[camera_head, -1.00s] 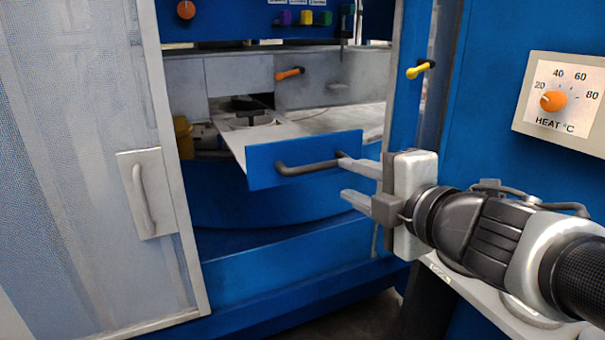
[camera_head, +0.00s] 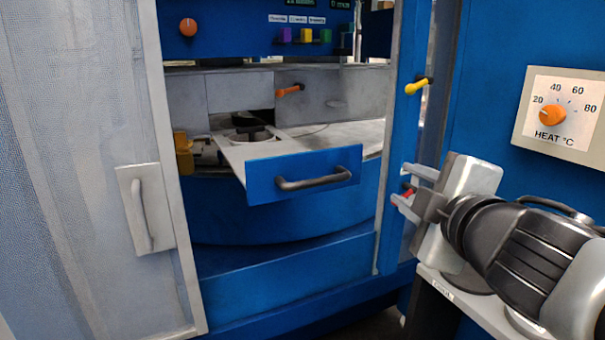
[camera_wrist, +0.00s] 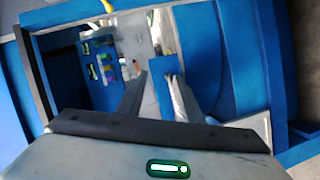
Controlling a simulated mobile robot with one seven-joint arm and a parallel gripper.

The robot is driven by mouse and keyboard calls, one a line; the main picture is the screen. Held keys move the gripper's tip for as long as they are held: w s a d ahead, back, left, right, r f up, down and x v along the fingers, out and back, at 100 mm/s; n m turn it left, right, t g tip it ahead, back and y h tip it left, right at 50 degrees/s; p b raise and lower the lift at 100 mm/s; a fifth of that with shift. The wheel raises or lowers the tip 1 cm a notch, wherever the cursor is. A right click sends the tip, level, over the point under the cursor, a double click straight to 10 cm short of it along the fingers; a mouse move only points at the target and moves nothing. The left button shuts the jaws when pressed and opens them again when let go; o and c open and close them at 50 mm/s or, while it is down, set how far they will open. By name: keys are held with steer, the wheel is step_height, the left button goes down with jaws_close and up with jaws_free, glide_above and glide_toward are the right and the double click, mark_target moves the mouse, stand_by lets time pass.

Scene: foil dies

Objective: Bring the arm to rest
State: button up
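My gripper (camera_head: 408,186) is at the right of the opening, beside the blue frame post. Its two fingers are apart with nothing held between them. It also shows in the wrist view (camera_wrist: 156,82), with a gap between the fingers. The blue-fronted drawer (camera_head: 262,186) is pulled out to the left of my gripper. Its dark bar handle (camera_head: 314,182) is clear of my fingers. A small red part shows near the fingers in the head view; I cannot tell what it belongs to.
The grey door (camera_head: 85,120) with a pale handle (camera_head: 143,210) stands at the left. A yellow lever (camera_head: 416,87) juts from the post above my gripper. The heat dial panel (camera_head: 560,115) is on the blue wall at right. A white ledge (camera_head: 470,300) lies below my arm.

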steer(key=s+d+f+m+g+h, duration=0.45)
steer(key=f+m, duration=0.35)
steer(key=m, duration=0.3)
steer(key=s+a+f+m+g+y, duration=0.4)
steer(key=s+a+f+g, duration=0.25)
steer(key=s+a, duration=0.25)
step_height(320, 180, up, 14)
steer(key=p, duration=1.4)
steer(key=shift+w+d+t+p, duration=0.15)
steer(key=shift+t+p, duration=0.2)
steer(key=shift+t, duration=0.05)
